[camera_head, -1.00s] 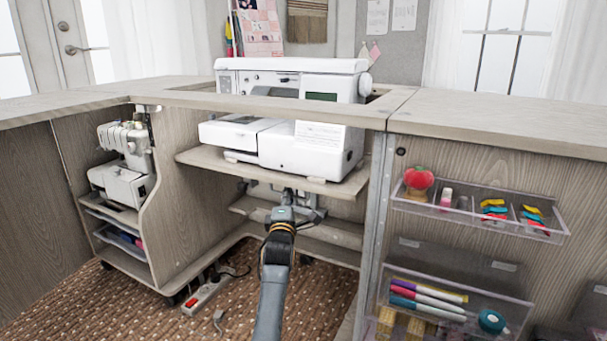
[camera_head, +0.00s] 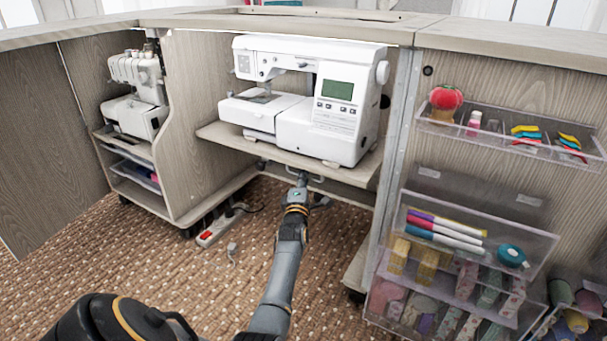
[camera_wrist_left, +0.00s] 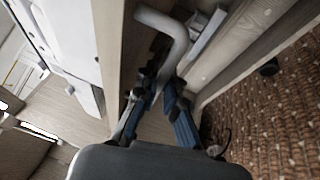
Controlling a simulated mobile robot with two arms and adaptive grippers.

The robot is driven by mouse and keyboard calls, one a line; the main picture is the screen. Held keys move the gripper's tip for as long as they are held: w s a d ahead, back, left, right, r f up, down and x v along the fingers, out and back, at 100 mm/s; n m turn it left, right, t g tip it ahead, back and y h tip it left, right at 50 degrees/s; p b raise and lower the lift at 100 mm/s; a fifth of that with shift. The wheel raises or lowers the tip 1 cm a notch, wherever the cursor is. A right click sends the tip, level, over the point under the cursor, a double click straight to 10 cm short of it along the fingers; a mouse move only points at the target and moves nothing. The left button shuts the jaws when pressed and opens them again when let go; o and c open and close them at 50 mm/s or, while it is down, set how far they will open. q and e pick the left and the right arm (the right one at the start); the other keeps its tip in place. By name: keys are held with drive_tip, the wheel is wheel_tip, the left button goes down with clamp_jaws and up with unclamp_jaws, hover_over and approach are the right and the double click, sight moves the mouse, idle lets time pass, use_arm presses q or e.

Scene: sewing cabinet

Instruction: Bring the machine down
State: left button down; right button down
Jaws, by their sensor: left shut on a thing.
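The white sewing machine (camera_head: 325,110) stands upright on a wooden lift shelf (camera_head: 215,132) inside the cabinet. Its top is below the cabinet top (camera_head: 290,22). A grey bent handle (camera_head: 318,179) is under the front edge of the shelf; it also shows in the left wrist view (camera_wrist_left: 172,35). My left gripper (camera_head: 301,180) is under the shelf, shut on this handle. In the left wrist view its fingers (camera_wrist_left: 160,98) close around the bar, and the shelf is close beside them. My right gripper is in neither view.
A serger (camera_head: 135,95) stands on a side rack at left. Clear bins (camera_head: 470,240) with pens and rolls hang on the right door. A power strip (camera_head: 215,230) and cords lie on the carpet. The carpet in front is mostly clear.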

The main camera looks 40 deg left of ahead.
use_arm(q)
drive_tip(key=shift+f, duration=0.2)
drive_tip(key=c, duration=1.9)
unclamp_jaws()
drive_tip(key=shift+o, duration=1)
drive_tip(key=shift+w+f, duration=0.1)
drive_tip(key=shift+w, duration=0.05)
